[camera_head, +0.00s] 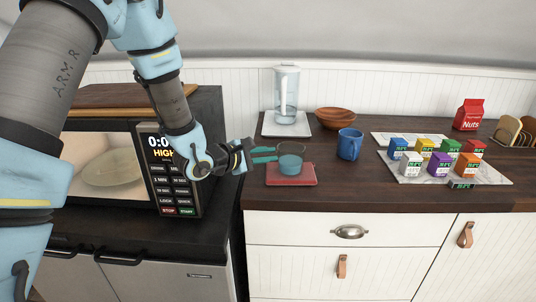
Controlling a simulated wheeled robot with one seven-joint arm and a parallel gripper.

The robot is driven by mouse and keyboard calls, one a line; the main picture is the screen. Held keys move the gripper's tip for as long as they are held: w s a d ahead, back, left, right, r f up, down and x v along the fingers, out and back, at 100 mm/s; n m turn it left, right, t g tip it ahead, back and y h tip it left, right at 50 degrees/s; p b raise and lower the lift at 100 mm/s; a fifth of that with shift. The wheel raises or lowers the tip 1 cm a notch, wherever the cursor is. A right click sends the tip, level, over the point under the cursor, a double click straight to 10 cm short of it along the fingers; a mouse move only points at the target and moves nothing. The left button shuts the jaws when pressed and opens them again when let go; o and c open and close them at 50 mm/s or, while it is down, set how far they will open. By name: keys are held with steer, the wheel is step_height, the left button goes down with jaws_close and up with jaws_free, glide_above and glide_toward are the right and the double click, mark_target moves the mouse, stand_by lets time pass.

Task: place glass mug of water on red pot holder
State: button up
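The glass mug of water (290,164) is clear with blue-tinted water in its lower part. It stands upright over the red pot holder (312,181), a flat red square near the counter's front edge, and appears to rest on it. My gripper (275,155) reaches in from the left with its teal fingers at the mug's left side. The two fingers look parted, with a small gap between them. The mug's handle is not clear to see; it may be at the fingers.
A glass pitcher (286,92) on a white board, a wooden bowl (335,118) and a blue mug (350,144) stand nearby. Several small coloured boxes sit on a marble tray (489,177) at right. A microwave (178,170) is at left, beneath my arm.

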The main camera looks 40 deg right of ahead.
steer(key=o, duration=0.4)
steer(key=shift+r, duration=0.1)
steer(key=b+v, duration=0.2)
steer(key=v, duration=1)
steer(key=shift+r, duration=0.15)
